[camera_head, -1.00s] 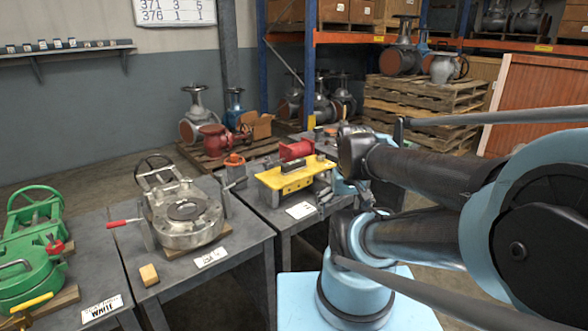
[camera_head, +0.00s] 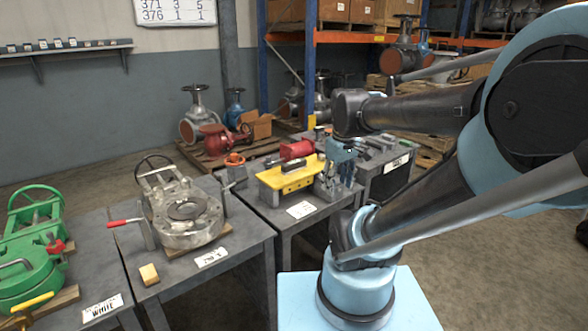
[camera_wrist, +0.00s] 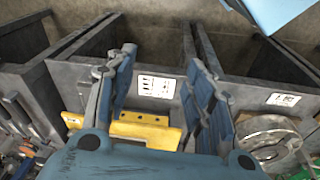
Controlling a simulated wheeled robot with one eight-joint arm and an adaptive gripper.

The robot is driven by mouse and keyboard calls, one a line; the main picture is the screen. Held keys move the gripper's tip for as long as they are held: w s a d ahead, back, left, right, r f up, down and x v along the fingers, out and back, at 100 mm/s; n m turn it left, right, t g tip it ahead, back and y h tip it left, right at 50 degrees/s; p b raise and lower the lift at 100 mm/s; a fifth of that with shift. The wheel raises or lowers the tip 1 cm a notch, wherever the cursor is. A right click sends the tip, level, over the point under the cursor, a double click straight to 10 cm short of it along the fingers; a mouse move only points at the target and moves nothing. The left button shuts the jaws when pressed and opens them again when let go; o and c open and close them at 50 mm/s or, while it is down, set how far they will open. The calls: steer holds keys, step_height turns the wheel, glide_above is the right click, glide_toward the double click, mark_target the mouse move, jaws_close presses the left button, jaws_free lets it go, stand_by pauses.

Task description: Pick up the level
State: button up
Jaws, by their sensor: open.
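No level is clearly recognisable. A yellow block with holes (camera_head: 285,180) lies on the middle table, with a small dark bar (camera_head: 293,166) on top that may be the level. A red cylindrical part (camera_head: 297,150) is just behind. In the wrist view the yellow block (camera_wrist: 150,130) shows low, between and beyond the spread fingers. My gripper (camera_wrist: 161,64) is open and nothing shows between its fingertips. In the head view my gripper (camera_head: 338,168) is at the right end of the yellow block, pointing down; whether it touches anything cannot be told.
The left table holds a grey round valve part (camera_head: 188,212), a wooden block (camera_head: 149,274) and a white label (camera_head: 211,257). A green valve (camera_head: 30,262) stands further left. A white label (camera_head: 301,209) lies at the middle table's front edge. Red and grey valves stand on a pallet behind.

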steer(key=w+a+r+n+g, duration=0.1)
steer(key=w+a+r+n, duration=0.1)
steer(key=w+r+n, duration=0.4)
steer(key=w+a+r+n, duration=0.2)
steer(key=w+a+n, duration=0.15)
steer(key=w, duration=0.45)
steer(key=r+n, duration=0.1)
steer(key=n, duration=0.9)
glide_above(293, 162)
steer(key=shift+g, duration=0.4)
step_height(293, 162, down, 16)
steer(key=shift+w+f, duration=0.1)
steer(key=shift+f, duration=0.1)
steer(key=shift+c, duration=0.3)
jaws_close()
